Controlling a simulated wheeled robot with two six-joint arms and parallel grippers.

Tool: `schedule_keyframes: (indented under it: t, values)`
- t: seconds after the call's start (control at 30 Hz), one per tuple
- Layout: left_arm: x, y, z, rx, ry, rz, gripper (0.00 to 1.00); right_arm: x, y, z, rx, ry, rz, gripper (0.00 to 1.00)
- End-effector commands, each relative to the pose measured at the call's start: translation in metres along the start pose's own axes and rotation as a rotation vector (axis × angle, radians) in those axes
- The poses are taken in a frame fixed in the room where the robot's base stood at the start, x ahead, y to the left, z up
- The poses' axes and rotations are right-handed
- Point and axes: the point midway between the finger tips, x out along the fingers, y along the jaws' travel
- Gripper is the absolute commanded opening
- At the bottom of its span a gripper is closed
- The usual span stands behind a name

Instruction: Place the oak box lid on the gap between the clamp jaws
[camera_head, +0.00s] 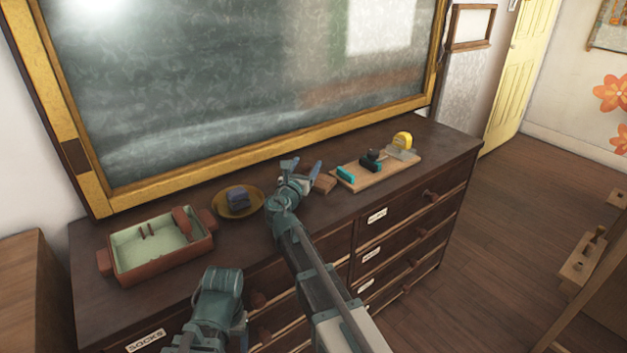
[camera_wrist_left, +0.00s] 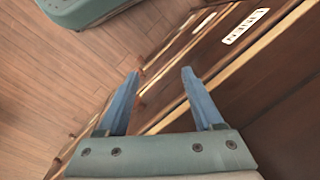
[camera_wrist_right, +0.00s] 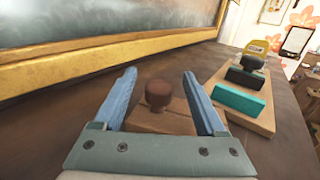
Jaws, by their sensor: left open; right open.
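The oak box lid (camera_wrist_right: 157,123), a flat brown piece with a dark round knob (camera_wrist_right: 158,93), lies on the dresser top. In the head view the lid (camera_head: 324,183) is partly hidden by my right gripper (camera_head: 304,174). In the right wrist view my right gripper (camera_wrist_right: 158,75) is open, its fingers either side of the knob in the picture; contact is unclear. A wooden board (camera_head: 382,172) right of the lid bears a teal block (camera_head: 346,174) and a dark knobbed piece (camera_head: 370,161); the clamp gap is not clear. My left gripper (camera_wrist_left: 160,75) is open and empty by the drawer fronts.
A yellow tape measure (camera_head: 403,139) stands behind the board's right end. A plate (camera_head: 221,206) with dark folded cloth (camera_head: 238,197) and a reddish tray (camera_head: 155,268) with a green inside lie to the left. The framed chalkboard (camera_head: 240,90) rises behind the dresser (camera_head: 300,231).

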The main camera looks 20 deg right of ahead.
Motion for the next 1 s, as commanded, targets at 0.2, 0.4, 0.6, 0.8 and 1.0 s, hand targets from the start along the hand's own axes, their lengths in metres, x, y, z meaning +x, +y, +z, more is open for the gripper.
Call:
schedule_keyframes:
  t: [0.2, 0.4, 0.6, 0.8, 1.0]
  values:
    - [0.0000, 0.0000, 0.0000, 0.000, 0.000, 0.000, 0.68, -0.0006, 0.0000, 0.0000, 0.000, 0.000, 0.000, 0.45]
    - [0.0000, 0.0000, 0.0000, 0.000, 0.000, 0.000, 0.68, -0.0006, 0.0000, 0.0000, 0.000, 0.000, 0.000, 0.09]
    - [0.0000, 0.0000, 0.0000, 0.000, 0.000, 0.000, 0.68, -0.0007, 0.0000, 0.0001, 0.000, 0.000, 0.000, 0.00]
    - [-0.0002, 0.0000, 0.0000, 0.000, 0.000, 0.000, 0.68, -0.0007, 0.0000, 0.0002, 0.000, 0.000, 0.000, 0.00]
    - [-0.0034, -0.0003, 0.0002, 0.000, 0.000, 0.000, 0.68, -0.0007, 0.0000, 0.0034, 0.000, 0.000, 0.000, 0.00]
